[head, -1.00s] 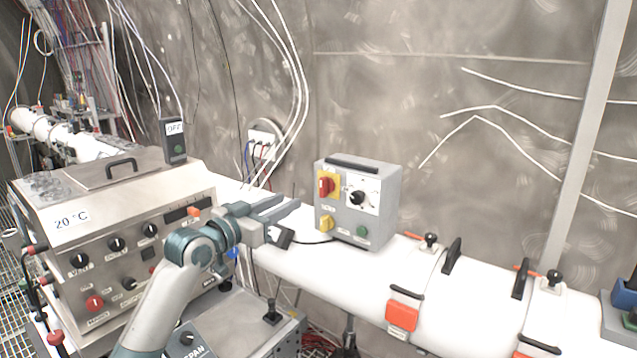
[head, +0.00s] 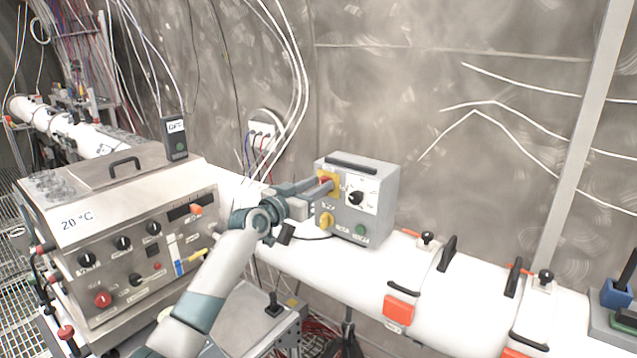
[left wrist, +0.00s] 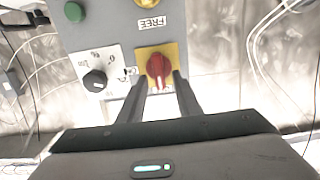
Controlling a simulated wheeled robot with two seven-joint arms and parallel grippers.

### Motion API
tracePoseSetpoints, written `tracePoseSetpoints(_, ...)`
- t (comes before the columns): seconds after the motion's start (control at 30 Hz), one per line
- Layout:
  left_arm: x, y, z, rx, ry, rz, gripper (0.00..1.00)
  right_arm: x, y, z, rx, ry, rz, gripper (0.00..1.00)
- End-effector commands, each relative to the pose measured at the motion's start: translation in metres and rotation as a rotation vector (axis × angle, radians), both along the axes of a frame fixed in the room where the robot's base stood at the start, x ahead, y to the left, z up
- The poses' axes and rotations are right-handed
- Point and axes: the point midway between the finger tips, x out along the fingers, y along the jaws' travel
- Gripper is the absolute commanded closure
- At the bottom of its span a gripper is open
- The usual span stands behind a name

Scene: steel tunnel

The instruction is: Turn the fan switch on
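A grey control box (head: 382,215) stands on the white pipe. On its front, a red rotary switch (head: 325,180) sits on a yellow plate, with a black knob (head: 356,198) on a white dial plate to its right. A yellow knob (head: 326,221) and a green button (head: 360,230) are below. My left gripper (head: 316,188) is at the red switch. In the left wrist view, which is upside down, its fingers are apart, with the red switch (left wrist: 159,68) between or just beyond the tips; contact is unclear. I cannot read which control is the fan switch.
A steel instrument cabinet (head: 130,215) with knobs stands at the left. White cables hang behind the control box. The white pipe (head: 440,285) with clamps runs right.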

Motion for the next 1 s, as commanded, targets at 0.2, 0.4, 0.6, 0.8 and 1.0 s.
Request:
tracePoseSetpoints(0.2,0.0050,-0.0038,-0.0009,0.000,0.002,0.001,0.69,-0.0002,-0.0001,0.0019,0.000,0.000,0.000,0.42)
tracePoseSetpoints(0.4,0.0052,-0.0039,-0.0008,0.001,0.001,0.001,0.69,-0.0002,-0.0003,0.0018,0.000,0.000,0.000,0.42)
tracePoseSetpoints(0.6,0.0051,-0.0037,-0.0006,0.000,0.001,0.001,1.00,-0.0003,-0.0008,0.0018,-0.001,0.001,0.001,0.42)
tracePoseSetpoints(0.8,0.0050,-0.0036,-0.0008,0.001,0.000,0.001,1.00,-0.0004,-0.0015,0.0012,-0.001,0.001,0.001,0.42)
tracePoseSetpoints(1.0,0.0048,-0.0038,-0.0022,0.020,-0.015,0.000,1.00,-0.0004,-0.0018,-0.0061,-0.002,0.001,0.001,0.42)
